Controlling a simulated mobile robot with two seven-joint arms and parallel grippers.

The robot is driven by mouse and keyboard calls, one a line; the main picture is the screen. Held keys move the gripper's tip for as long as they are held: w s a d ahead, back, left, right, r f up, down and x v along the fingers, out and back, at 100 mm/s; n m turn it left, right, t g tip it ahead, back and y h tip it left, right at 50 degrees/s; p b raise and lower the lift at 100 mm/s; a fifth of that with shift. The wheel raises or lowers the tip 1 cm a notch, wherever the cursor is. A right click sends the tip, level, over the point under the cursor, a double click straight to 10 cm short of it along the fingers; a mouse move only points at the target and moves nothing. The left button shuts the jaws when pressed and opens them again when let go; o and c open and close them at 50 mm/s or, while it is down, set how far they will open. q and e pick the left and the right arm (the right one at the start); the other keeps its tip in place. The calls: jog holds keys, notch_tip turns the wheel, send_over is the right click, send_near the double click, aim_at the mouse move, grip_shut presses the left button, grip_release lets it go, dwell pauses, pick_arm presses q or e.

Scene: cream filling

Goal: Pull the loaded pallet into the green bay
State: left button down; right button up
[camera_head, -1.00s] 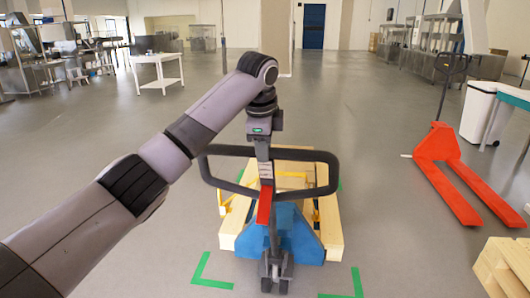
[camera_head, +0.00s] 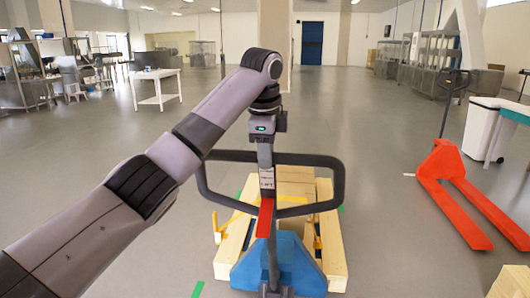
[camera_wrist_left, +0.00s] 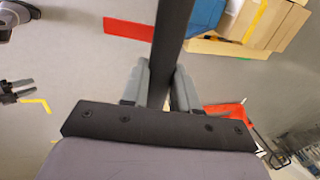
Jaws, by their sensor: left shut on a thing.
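My left gripper (camera_head: 266,158) is shut on the black loop handle (camera_head: 341,185) of the blue pallet jack (camera_head: 300,268). The handle also runs up between its fingers in the left wrist view (camera_wrist_left: 172,35). A red lever (camera_head: 265,218) hangs below the grip. The wooden pallet (camera_head: 232,245) sits on the jack, loaded with cardboard boxes (camera_head: 295,181) with yellow parts beside them. Green floor tape (camera_head: 198,289) shows at the pallet's near left, with another bit (camera_head: 341,209) at its right. A small dark pronged shape at the wrist view's left edge may be my right gripper (camera_wrist_left: 22,88).
A red pallet jack (camera_head: 450,185) stands empty on the right. A light wooden stack (camera_head: 512,283) is at the lower right corner. A white bin (camera_head: 480,130) and a white table (camera_head: 158,88) stand farther off. The floor behind the pallet is clear.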

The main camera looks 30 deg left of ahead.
pick_arm(q)
jog(key=shift+d+f, duration=0.15)
jog(key=shift+f, duration=0.8)
jog(key=c, duration=0.8)
grip_release()
jog(key=shift+w+f, duration=0.1)
jog(key=shift+f, duration=0.05)
jog(key=shift+c, duration=0.2)
jog(key=shift+o, duration=0.3)
jog(key=shift+w+f+g, duration=0.2)
jog(key=shift+w+g, duration=0.1)
jog(key=shift+w, duration=0.1)
jog(key=shift+s+a+r, duration=0.15)
jog(key=shift+a+r, duration=0.05)
jog(key=shift+r, duration=0.15)
